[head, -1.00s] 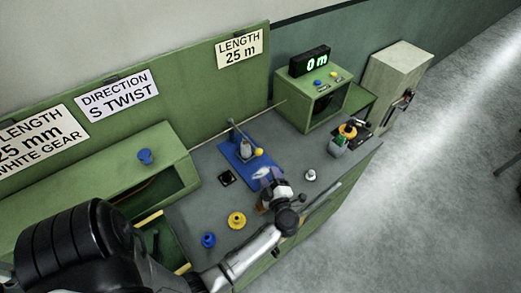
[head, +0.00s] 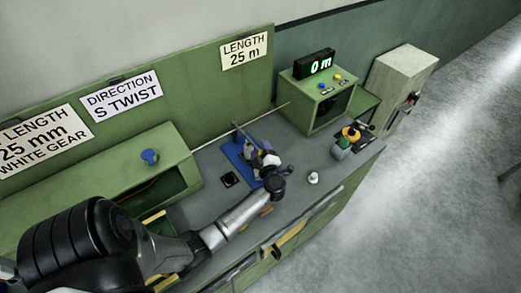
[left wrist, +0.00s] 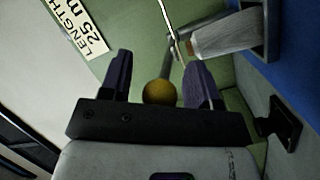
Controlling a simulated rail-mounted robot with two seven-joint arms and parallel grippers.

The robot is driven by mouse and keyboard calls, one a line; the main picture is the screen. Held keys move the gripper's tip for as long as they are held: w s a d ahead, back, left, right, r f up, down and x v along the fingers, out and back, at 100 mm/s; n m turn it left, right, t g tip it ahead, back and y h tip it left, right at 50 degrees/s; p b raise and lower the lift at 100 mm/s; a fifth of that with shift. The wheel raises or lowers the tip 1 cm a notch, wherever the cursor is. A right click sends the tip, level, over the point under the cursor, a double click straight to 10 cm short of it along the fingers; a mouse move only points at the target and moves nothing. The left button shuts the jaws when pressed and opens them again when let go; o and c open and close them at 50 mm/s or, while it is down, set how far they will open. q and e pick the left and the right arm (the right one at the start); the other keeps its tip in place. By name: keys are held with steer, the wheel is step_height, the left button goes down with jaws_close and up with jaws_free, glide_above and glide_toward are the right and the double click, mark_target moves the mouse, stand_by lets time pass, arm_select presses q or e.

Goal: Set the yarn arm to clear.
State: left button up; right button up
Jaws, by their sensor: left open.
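The yarn arm is a thin grey lever with a yellow ball knob (left wrist: 159,93) at its end. It rises from a blue base plate (head: 233,153) on the grey bench. In the head view, my left gripper (head: 268,160) is over the right part of this plate and hides the knob. In the left wrist view, the open gripper (left wrist: 158,65) has a dark finger on each side of the knob, with gaps visible. A pale cylinder (left wrist: 225,38) stands beside the lever. My right gripper is not in view.
A green box with a display reading 0 m (head: 315,63) stands behind to the right. A white knob (head: 313,178) and a black square (head: 230,180) are on the bench nearby. A green shelf with a blue knob (head: 149,157) is to the left. My left arm covers the front bench.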

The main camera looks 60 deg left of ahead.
arm_select(q)
steer(key=shift+a, duration=0.15)
steer(key=shift+c, duration=0.5)
jaws_close()
